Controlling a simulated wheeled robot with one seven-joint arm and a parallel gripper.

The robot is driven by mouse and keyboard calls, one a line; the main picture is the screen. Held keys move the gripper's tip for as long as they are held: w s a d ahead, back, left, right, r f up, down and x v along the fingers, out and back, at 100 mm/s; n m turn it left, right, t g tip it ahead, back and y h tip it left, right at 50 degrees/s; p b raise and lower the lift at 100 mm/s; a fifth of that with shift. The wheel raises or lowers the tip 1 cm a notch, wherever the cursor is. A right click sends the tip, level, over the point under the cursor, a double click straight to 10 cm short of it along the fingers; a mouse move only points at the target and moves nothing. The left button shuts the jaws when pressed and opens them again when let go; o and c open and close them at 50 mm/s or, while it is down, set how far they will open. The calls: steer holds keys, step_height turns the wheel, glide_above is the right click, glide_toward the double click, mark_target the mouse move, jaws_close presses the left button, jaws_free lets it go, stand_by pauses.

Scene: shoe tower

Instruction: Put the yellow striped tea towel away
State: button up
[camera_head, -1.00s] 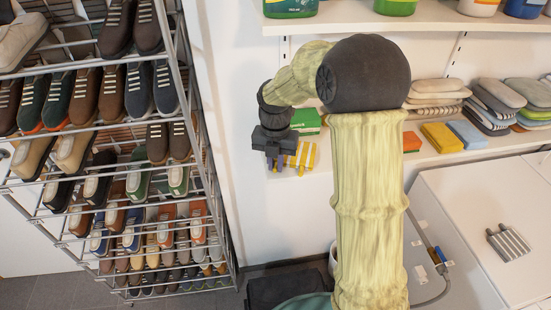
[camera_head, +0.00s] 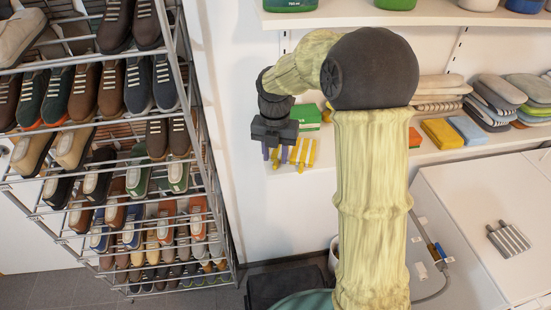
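The yellow striped tea towel (camera_head: 303,152) shows as yellow and white stripes at the left end of the lower wall shelf, below a green box. Part of it is hidden behind my gripper (camera_head: 275,155). My gripper points down at the towel's left side, with its dark fingers close to or touching it. The fingers are small and partly overlap the towel, so I cannot tell whether they are open or shut on it.
A shoe rack (camera_head: 120,150) full of shoes stands at the left. The lower shelf (camera_head: 370,157) also holds a green box (camera_head: 307,118), yellow (camera_head: 441,133) and blue (camera_head: 467,130) blocks, and folded cloth stacks (camera_head: 490,100). A grey striped item (camera_head: 508,240) lies on a white appliance (camera_head: 450,205).

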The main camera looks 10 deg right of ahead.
step_height(320, 180, up, 6)
steer(key=shift+f+b, duration=0.15)
steer(key=shift+b, duration=0.25)
stand_by(0.3)
steer(key=shift+s+d+f+m, duration=0.1)
steer(key=shift+s+f+m, duration=0.2)
steer(key=shift+m, duration=0.4)
steer(key=s+d+f+m+t, duration=0.1)
steer(key=s+f+m, duration=0.3)
steer(key=s+m, duration=0.4)
steer(key=s+d+f+m+t, duration=0.1)
steer(key=s+d+f+m, duration=0.3)
steer(key=m, duration=1.8)
steer(key=s+f, duration=0.1)
steer(key=s, duration=0.4)
steer(key=shift+s+t, duration=0.15)
steer(key=shift+t, duration=0.15)
